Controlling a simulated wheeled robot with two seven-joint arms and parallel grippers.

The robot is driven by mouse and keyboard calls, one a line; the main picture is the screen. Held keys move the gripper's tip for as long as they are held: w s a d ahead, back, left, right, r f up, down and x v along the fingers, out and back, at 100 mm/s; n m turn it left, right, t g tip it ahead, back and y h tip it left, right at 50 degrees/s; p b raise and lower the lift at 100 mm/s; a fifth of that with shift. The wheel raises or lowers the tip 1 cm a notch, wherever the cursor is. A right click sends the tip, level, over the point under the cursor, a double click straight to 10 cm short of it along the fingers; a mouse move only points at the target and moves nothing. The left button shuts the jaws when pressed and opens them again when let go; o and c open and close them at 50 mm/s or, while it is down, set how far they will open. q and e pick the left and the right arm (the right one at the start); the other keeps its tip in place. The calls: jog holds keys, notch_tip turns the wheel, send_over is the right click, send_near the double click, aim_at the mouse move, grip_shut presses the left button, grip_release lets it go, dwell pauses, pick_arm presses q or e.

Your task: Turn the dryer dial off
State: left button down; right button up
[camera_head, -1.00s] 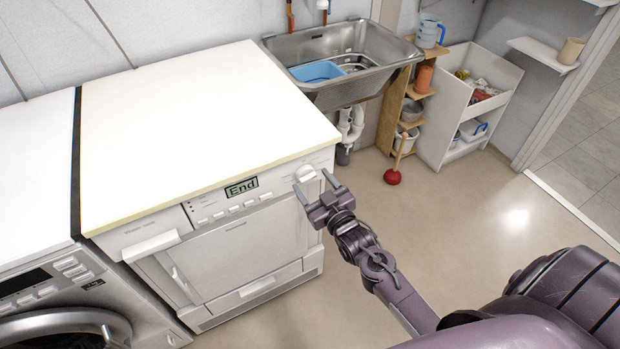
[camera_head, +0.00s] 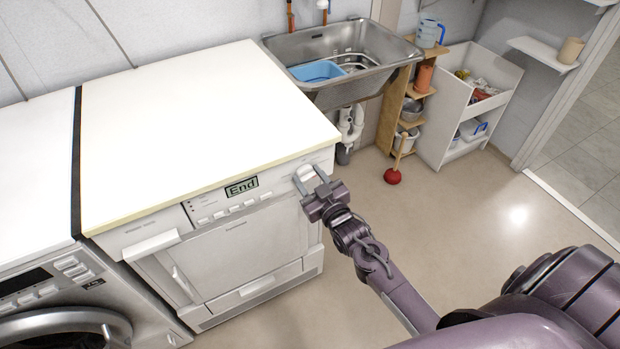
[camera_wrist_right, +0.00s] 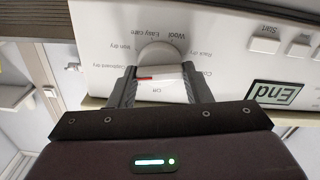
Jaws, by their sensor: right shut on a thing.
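The dryer (camera_head: 232,253) is a white front-loader under a white top, with its display (camera_head: 241,187) reading "End". Its white round dial (camera_head: 306,173) is at the right end of the control panel. My right gripper (camera_head: 310,179) reaches the panel from the lower right, fingers on the dial. In the right wrist view the dial (camera_wrist_right: 160,54) shows upside down. The gripper (camera_wrist_right: 160,88) is shut on its raised grip, one finger each side. My left gripper is not in view.
A washing machine (camera_head: 62,300) stands left of the dryer. A metal sink (camera_head: 360,75) with a blue basin (camera_head: 317,71) is behind it. A red plunger (camera_head: 393,175) stands on the floor by a wooden shelf. The floor to the right is clear.

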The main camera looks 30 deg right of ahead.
jog(key=shift+n, duration=0.3)
jog(key=n+p, duration=0.1)
jog(key=n, duration=0.2)
jog(key=shift+a, duration=0.1)
jog(key=n+p, duration=0.1)
jog(key=n, duration=0.3)
jog(key=n+p, duration=0.1)
jog(key=n, duration=0.3)
jog(key=shift+f+n, duration=0.1)
jog(key=shift+n, duration=0.2)
jog(key=shift+a+f+n+p, duration=0.15)
jog(key=shift+n+p, duration=0.4)
jog(key=shift+n, duration=1.25)
jog(key=o, duration=1)
